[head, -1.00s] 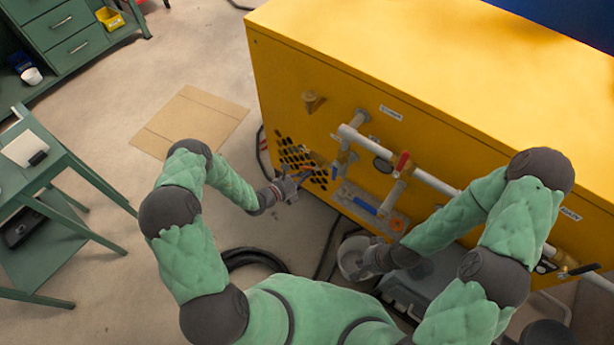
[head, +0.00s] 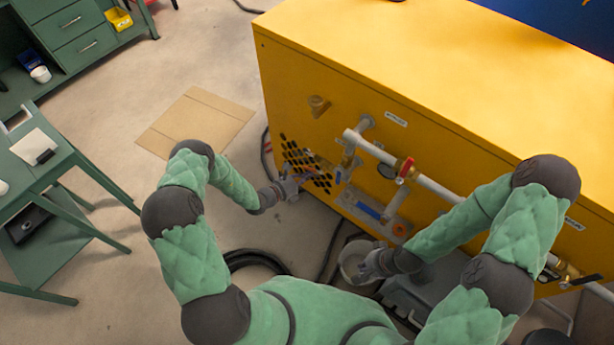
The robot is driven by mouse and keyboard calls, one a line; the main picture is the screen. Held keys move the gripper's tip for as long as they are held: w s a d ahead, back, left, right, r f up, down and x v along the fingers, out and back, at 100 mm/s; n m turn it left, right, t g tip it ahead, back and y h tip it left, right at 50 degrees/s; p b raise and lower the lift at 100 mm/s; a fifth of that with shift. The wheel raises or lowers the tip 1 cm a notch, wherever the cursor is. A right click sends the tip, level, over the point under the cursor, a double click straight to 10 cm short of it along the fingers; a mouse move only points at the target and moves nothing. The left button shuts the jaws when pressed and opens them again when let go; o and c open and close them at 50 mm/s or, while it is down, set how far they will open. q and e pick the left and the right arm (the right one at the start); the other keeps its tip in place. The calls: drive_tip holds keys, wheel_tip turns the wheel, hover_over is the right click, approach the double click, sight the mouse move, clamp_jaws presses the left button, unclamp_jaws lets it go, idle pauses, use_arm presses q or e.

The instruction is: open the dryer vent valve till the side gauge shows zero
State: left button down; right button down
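The yellow cabinet (head: 300,75) carries grey piping with a red-handled valve (head: 404,167) on its near side. A blue handle (head: 369,211) sits lower, near an orange round fitting (head: 400,229). A dark round face (head: 386,171), perhaps a gauge, sits behind the pipe; its reading is too small to tell. My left gripper (head: 296,181) is in front of the black-holed vent grille, left of the blue handle; its finger opening is unclear.
A green table (head: 75,160) stands at the left and a green drawer unit (head: 75,30) behind it. A flat cardboard sheet (head: 195,122) and a coiled black hose (head: 250,260) lie on the floor. Another valve (head: 572,276) is at the cabinet's right.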

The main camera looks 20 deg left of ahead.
use_arm(q)
drive_tip(key=v, duration=1.2)
drive_tip(key=shift+d, duration=0.1)
idle(4.4)
